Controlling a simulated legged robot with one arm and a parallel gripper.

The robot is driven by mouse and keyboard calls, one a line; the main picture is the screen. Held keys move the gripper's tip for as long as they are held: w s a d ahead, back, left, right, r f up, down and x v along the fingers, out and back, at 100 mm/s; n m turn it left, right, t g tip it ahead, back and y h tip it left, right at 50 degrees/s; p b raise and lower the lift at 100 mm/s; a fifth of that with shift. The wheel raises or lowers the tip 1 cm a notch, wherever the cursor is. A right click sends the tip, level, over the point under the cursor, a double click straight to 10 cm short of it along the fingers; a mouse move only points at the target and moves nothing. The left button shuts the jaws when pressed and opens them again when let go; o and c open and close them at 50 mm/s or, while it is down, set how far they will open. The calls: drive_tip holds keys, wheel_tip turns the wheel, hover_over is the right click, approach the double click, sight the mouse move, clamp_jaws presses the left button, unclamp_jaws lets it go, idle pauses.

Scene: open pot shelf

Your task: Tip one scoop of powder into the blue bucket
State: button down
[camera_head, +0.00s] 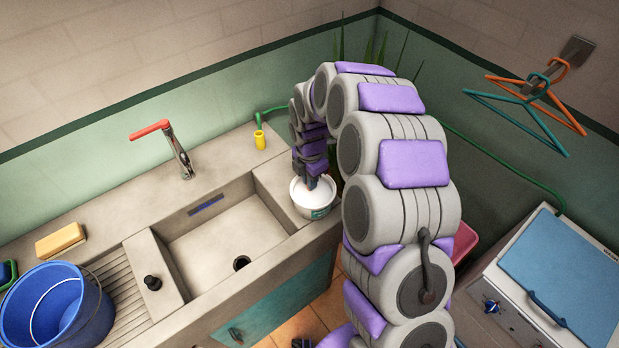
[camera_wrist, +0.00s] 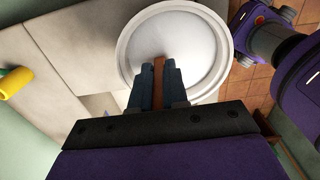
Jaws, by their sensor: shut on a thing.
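The blue bucket (camera_head: 62,310) stands upright on the ribbed draining board at the far left; the part of its inside that shows looks empty. A white tub (camera_head: 312,208) of white powder stands on the counter's right end, beside the sink; its round rim and powder also show in the wrist view (camera_wrist: 175,42). My gripper (camera_head: 311,182) is over the tub, pointing down. In the wrist view my gripper (camera_wrist: 157,78) is shut on a thin orange-brown handle (camera_wrist: 158,72), which looks like the scoop's. The scoop's bowl does not show.
The sink basin (camera_head: 228,235) and a tap with a red lever (camera_head: 165,140) lie between tub and bucket. A dark knobbed plug (camera_head: 152,283), a sponge (camera_head: 60,240) and a yellow hose nozzle (camera_head: 259,139) are on the counter. Hangers (camera_head: 530,95) hang at the right.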

drive_tip(key=shift+r+p, duration=2.55)
drive_tip(key=shift+r, duration=2.05)
